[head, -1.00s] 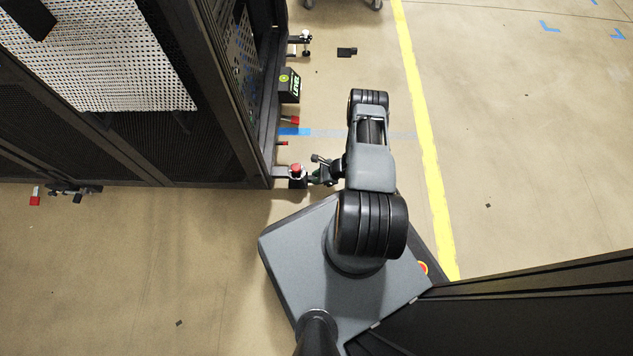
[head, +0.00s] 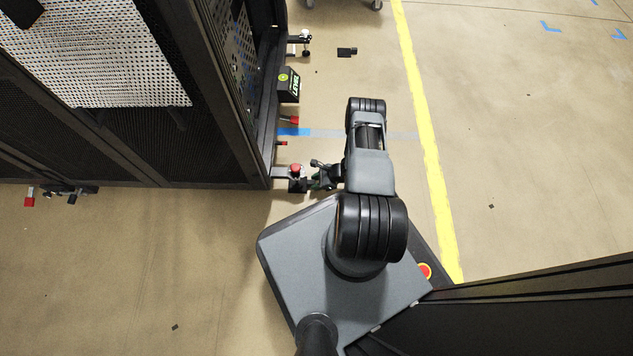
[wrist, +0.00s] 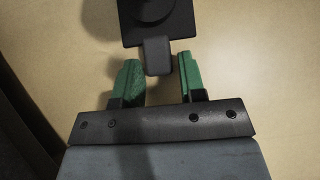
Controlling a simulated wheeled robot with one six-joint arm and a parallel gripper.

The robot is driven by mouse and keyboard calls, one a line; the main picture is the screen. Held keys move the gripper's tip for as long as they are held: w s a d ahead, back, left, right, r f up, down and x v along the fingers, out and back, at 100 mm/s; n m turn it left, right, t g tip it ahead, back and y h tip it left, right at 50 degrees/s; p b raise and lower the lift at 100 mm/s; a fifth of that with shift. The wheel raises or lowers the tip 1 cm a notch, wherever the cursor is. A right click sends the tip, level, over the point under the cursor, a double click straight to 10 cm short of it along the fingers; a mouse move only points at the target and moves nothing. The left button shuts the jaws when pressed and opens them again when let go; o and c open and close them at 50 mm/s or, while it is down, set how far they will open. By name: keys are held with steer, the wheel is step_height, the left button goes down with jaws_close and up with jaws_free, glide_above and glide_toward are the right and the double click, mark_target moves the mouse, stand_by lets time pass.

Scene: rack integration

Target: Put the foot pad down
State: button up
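The foot pad (wrist: 155,12) is a black square plate with a round raised disc and a grey tab (wrist: 157,57). It shows at the top of the wrist view, at or close to the floor; I cannot tell if it touches. My gripper (wrist: 160,62) has two green fingers, one on each side of the tab, with narrow gaps between them and the tab. In the head view my gripper (head: 316,182) is low beside the rack's near corner, by a red-topped levelling foot (head: 295,170). The pad is mostly hidden there among dark parts.
The black rack (head: 215,130) stands at left, with a "LEVEL" box (head: 288,84) on its side. Another black pad (head: 347,51) lies on the floor farther back. A dark cabinet (head: 520,315) is at lower right. Open floor lies beyond the yellow line (head: 425,150).

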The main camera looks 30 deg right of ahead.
steer(key=shift+o, duration=1)
steer(key=shift+r, duration=0.15)
steer(key=p+v, duration=0.4)
steer(key=v, duration=0.7)
steer(key=w+a+r+n+g+h, duration=0.1)
steer(key=w+a+r+n, duration=0.2)
steer(key=r, duration=0.7)
steer(key=w+a+r+n+g, duration=0.15)
steer(key=r+n, duration=0.35)
steer(key=r, duration=0.6)
steer(key=w+a+r+n+g+h, duration=0.1)
steer(key=w+r+n+g, duration=0.3)
steer(key=r, duration=0.6)
steer(key=s+a+r+n+t+h, duration=0.2)
steer(key=s+r+n, duration=0.4)
steer(key=r, duration=0.4)
steer(key=s+a+r+n+t+h, duration=0.2)
steer(key=s+a+r+n, duration=0.4)
steer(key=r, duration=0.4)
steer(key=shift+s+a+r+h, duration=0.2)
steer(key=shift+s+a+h, duration=0.6)
steer(key=shift+s, duration=0.4)
